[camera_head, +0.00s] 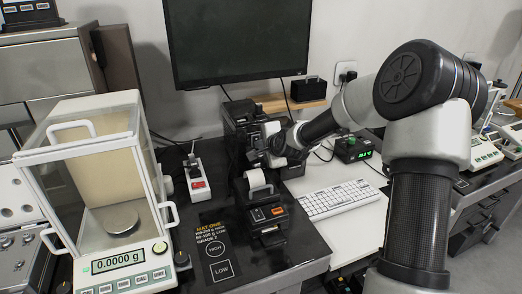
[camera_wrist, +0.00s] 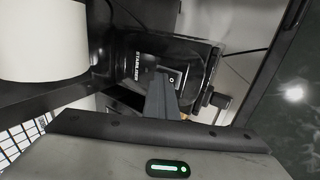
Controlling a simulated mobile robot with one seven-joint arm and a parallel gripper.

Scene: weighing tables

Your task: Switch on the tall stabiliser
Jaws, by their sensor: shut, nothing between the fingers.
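The tall stabiliser (camera_head: 238,112) is a black box standing behind the label printer, below the monitor. My arm and gripper (camera_head: 256,157) are in front of it and hide part of its front. In the wrist view its dark face (camera_wrist: 195,65) carries white STABILISER lettering and a small rocker switch (camera_wrist: 172,78) with a light mark. My gripper (camera_wrist: 158,85) is shut and empty, its fingertips close beside the switch. I cannot tell whether they touch it, nor which way the rocker is set.
The label printer (camera_head: 265,212) with its paper roll (camera_head: 257,179) stands just in front. A power strip (camera_head: 197,180) with a red switch and the glass-sided balance (camera_head: 118,222) are to the left. A keyboard (camera_head: 340,199) and a small box with a green display (camera_head: 353,149) are to the right.

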